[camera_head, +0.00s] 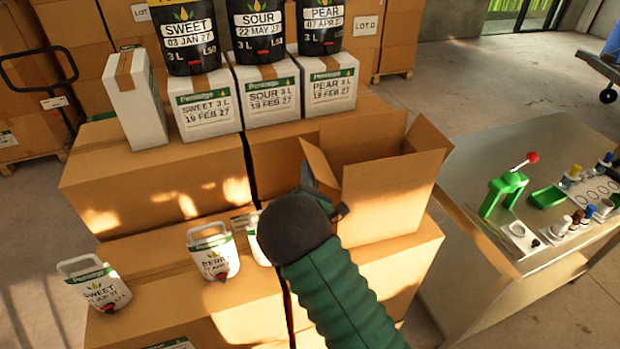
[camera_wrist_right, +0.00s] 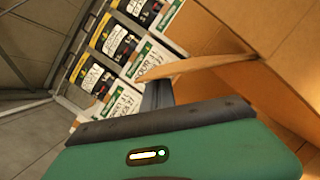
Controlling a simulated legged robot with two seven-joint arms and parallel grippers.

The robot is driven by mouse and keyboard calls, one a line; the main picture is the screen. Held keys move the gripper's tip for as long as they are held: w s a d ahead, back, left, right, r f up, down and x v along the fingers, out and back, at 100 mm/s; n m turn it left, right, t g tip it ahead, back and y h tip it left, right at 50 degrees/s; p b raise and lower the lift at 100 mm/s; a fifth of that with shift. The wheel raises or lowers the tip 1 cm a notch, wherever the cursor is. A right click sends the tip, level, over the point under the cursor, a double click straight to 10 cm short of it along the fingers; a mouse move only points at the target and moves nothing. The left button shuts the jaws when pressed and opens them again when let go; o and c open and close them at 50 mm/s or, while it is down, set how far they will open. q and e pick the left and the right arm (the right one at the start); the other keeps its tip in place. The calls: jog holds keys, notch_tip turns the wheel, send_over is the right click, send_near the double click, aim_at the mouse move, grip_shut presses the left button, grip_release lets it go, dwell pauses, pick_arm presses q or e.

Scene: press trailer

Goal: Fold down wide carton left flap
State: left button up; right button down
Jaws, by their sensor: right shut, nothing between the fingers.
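The wide carton (camera_head: 385,200) stands open on a larger box. Its left flap (camera_head: 319,163) stands up, leaning out to the left, and its right flap (camera_head: 428,137) stands up on the other side. My right arm reaches in from the bottom, and its gripper (camera_head: 307,176) is at the outer left side of the left flap, partly hidden by my wrist. In the right wrist view the shut, empty fingers (camera_wrist_right: 157,96) are close under the flap's edge (camera_wrist_right: 195,66); I cannot tell whether they touch it. My left gripper is not in view.
White cartons (camera_head: 272,97) with black pouches (camera_head: 257,38) on top stand behind. White pouches (camera_head: 213,252) stand on the lower boxes at left. A metal table (camera_head: 545,150) with a green press (camera_head: 503,190) is at right. Open floor lies behind the table.

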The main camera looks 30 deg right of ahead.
aim_at(314, 164)
jog(key=shift+s+d+r+m, duration=0.15)
jog(key=shift+d+r+m, duration=0.1)
jog(key=shift+r+m, duration=0.7)
jog(key=shift+w+d+r+m+g+h+p, duration=0.15)
jog(key=shift+d+m+g+p, duration=0.15)
jog(key=shift+m, duration=0.3)
jog(key=shift+w+d+f+m+g+h+p, duration=0.1)
jog(key=shift+d+m+g+h+p, duration=0.15)
jog(key=shift+m, duration=0.3)
jog(key=shift+d+r+m, duration=0.2)
jog(key=shift+d+m, duration=0.2)
jog(key=shift+m, duration=0.1)
jog(key=shift+s+d+r+m+g, duration=0.2)
jog(key=shift+d+m, duration=0.15)
jog(key=shift+m, duration=0.15)
jog(key=shift+s+d+r+m+g, duration=0.2)
jog(key=shift+d+m, duration=0.15)
jog(key=shift+m, duration=0.15)
jog(key=shift+s+d+r+m, duration=0.35)
jog(key=shift+d+m, duration=0.15)
jog(key=shift+m, duration=0.3)
jog(key=shift+d+m+g+y, duration=0.3)
jog(key=shift+d+m+g, duration=0.1)
jog(key=shift+m, duration=0.3)
jog(key=shift+s+d+r, duration=0.15)
jog(key=shift+d, duration=0.4)
